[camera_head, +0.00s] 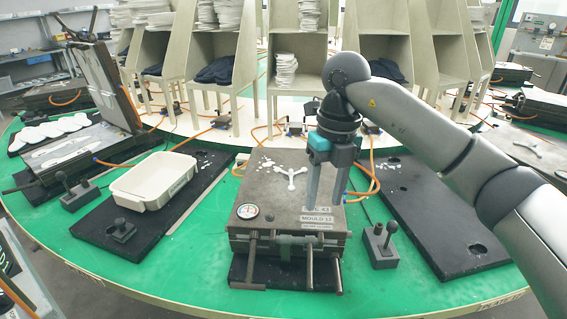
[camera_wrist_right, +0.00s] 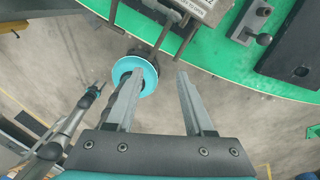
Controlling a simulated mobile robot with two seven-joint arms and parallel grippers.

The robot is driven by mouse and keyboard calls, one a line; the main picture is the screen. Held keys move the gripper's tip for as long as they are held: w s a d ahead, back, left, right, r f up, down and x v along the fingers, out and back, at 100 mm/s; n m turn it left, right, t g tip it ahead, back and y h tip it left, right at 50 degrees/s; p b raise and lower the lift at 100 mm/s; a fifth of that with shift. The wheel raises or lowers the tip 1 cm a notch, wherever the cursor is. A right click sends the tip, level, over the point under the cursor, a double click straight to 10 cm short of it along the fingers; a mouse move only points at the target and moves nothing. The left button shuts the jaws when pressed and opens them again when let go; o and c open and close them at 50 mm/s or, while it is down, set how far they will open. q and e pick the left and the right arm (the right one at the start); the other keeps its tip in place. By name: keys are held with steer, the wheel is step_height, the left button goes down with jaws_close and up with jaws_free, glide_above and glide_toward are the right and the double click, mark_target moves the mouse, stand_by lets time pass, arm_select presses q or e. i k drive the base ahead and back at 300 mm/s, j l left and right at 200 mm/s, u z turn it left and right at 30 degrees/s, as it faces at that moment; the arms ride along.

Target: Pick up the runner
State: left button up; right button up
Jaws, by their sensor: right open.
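The runner (camera_head: 291,174) is a thin white branching piece lying on top of the closed grey mould (camera_head: 262,190), near the middle of its upper face. My right gripper (camera_head: 325,203) hangs fingers-down in the head view, just right of the runner and before the mould's front right part. Its two fingers are apart with nothing between them. The right wrist view also shows the open fingers (camera_wrist_right: 160,75), with floor and a teal disc beyond them. The mould's front edge (camera_wrist_right: 205,8) shows at the top there, and the runner is not in that view. My left gripper is not in view.
A white tray (camera_head: 117,190) stands on a black board left of the mould. An open mould (camera_head: 108,82) stands at the left. Shelves line the back.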

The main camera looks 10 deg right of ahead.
mark_target(291, 174)
steer(key=i, duration=1.05)
